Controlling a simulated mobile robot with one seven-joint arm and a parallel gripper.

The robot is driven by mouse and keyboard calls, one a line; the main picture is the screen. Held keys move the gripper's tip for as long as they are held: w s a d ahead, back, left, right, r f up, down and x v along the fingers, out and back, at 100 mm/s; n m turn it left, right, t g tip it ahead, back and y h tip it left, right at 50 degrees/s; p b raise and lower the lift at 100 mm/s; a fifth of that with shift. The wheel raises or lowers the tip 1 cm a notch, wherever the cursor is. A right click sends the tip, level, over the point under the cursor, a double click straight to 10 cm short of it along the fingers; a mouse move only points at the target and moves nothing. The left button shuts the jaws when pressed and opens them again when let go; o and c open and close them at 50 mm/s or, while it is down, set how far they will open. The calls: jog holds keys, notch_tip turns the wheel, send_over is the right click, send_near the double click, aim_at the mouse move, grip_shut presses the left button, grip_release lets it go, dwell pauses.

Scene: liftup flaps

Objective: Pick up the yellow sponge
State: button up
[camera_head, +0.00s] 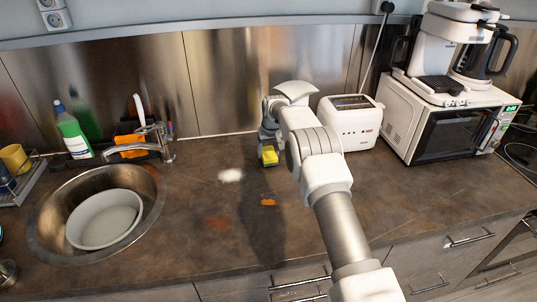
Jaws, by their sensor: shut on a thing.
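The yellow sponge (270,156) is at the end of my arm, over the back middle of the brown counter, left of the toaster. It looks yellow with a dark or green upper side. My gripper (268,147) points down and is shut on the sponge. Part of the sponge is hidden by the fingers. I cannot tell for sure whether the sponge touches the counter or hangs just above it.
A white toaster (351,123) stands close right of my gripper. A microwave (448,128) with a coffee maker (450,50) on top is farther right. A sink (50,222) holding a bowl (104,218) is at left. The counter (200,245) has white and orange stains; its middle is free.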

aim_at(268, 151)
notch_tip(268, 151, up, 4)
jog(key=shift+f, duration=0.15)
jog(key=s+d+r+b, duration=0.1)
jog(key=s+d+r, duration=0.5)
jog(key=s, duration=0.3)
jog(key=shift+s+d+r+b, duration=0.25)
jog(key=shift+s+r+b, duration=0.05)
jog(key=shift+r+b, duration=0.05)
